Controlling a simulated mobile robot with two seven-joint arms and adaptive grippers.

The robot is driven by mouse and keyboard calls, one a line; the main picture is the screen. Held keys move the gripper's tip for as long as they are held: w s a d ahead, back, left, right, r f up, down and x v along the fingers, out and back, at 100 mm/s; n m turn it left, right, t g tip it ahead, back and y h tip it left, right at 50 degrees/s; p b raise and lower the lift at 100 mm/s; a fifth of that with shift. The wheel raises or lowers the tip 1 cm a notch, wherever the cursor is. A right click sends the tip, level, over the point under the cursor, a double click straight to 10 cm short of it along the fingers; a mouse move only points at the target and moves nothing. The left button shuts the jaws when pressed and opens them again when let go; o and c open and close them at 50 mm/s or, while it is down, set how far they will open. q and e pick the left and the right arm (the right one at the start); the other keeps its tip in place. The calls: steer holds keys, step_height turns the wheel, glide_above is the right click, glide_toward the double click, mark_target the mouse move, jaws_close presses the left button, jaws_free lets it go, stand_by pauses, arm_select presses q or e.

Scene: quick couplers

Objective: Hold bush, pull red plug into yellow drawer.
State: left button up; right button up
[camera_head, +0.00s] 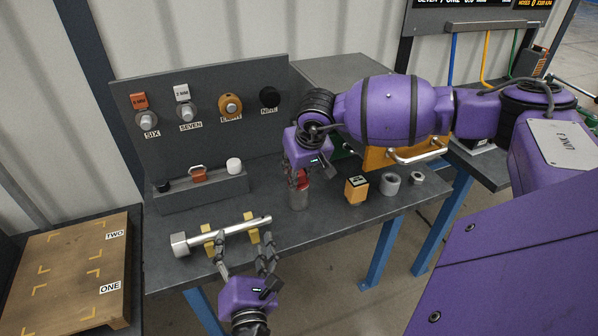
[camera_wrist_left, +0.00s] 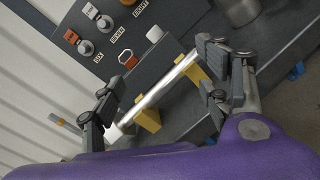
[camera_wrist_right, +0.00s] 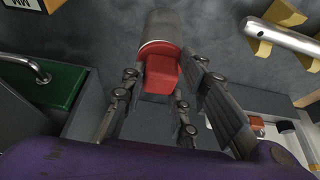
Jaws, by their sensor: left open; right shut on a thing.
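The grey metal bush (camera_head: 298,200) stands upright on the bench, with the red plug (camera_head: 302,180) at its top. My right gripper (camera_head: 299,176) comes from above and is shut on the red plug. In the right wrist view, the plug (camera_wrist_right: 162,74) is between the fingers and meets the bush (camera_wrist_right: 160,28). My left gripper (camera_head: 245,240) is open and empty at the bench's front edge, by a silver bar, left of the bush. The bush also shows at the top of the left wrist view (camera_wrist_left: 238,10). The yellow drawer (camera_head: 378,160) is behind, partly hidden by my right arm.
The silver bar (camera_head: 228,232) lies on two yellow cradles. An orange block (camera_head: 356,190) and two grey rings (camera_head: 390,184) stand right of the bush. A panel (camera_head: 205,130) with labelled couplers is behind. A green front (camera_wrist_right: 62,72) with a handle shows in the right wrist view.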

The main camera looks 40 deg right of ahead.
arm_select(q)
steer(key=d+n, duration=0.1)
steer(key=d, duration=0.4)
steer(key=d+r+n+g+h, duration=0.1)
steer(key=d, duration=0.1)
steer(key=shift+w+d+r+n, duration=0.1)
steer(key=shift+w+d+n, duration=0.15)
steer(key=shift+n, duration=0.05)
steer(key=n+g+h, duration=0.1)
steer(key=g, duration=0.1)
glide_toward(299, 195)
steer(key=shift+w+d, duration=0.15)
steer(key=shift+w, duration=0.4)
steer(key=shift+w+d, duration=0.35)
steer(key=shift+d, duration=0.1)
steer(key=x, duration=1)
steer(key=shift+w+d+f, duration=0.25)
steer(key=shift+d, duration=0.05)
steer(key=shift+c, duration=0.2)
steer(key=c, duration=1.7)
steer(key=shift+o, duration=0.2)
steer(key=o, duration=1.7)
